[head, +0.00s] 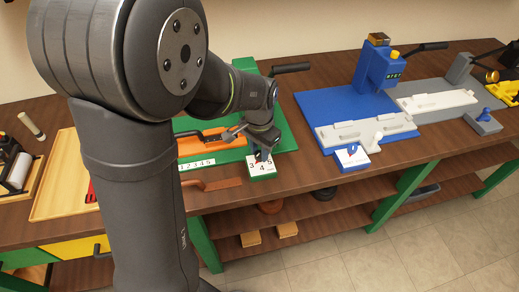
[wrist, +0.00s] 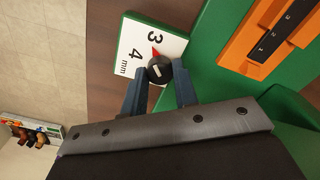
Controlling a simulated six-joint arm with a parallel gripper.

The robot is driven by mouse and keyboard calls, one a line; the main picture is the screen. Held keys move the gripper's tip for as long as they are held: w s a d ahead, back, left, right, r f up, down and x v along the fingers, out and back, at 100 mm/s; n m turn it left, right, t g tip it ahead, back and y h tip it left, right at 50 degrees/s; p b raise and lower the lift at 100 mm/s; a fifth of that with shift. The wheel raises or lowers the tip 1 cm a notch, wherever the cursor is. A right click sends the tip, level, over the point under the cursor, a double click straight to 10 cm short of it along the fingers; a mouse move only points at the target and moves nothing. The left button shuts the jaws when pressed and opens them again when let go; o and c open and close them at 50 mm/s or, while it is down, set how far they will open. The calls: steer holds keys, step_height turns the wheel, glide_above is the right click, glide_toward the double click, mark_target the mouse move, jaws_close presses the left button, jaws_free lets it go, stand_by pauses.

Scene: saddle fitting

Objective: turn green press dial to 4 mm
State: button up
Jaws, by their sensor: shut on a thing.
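The green press dial is a white plate with a green edge (head: 264,174), at the front right corner of the green press base (head: 286,130). In the wrist view the plate (wrist: 128,62) shows 3, 4 and "mm". Its black knob (wrist: 158,73) has a white line on top and a red pointer (wrist: 155,53). The pointer's tip is close to the 3, off the 4. My gripper (wrist: 160,78) is shut on the knob, one finger on each side. In the head view my gripper (head: 263,155) hides most of the knob.
A wooden tray (head: 62,185) is at the left.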

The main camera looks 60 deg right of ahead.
mark_target(260, 153)
steer(key=n, duration=0.9)
steer(key=shift+n, duration=0.3)
stand_by(0.5)
steer(key=o, duration=1)
steer(key=shift+r, duration=0.1)
step_height(260, 153, up, 17)
steer(key=shift+r, duration=0.15)
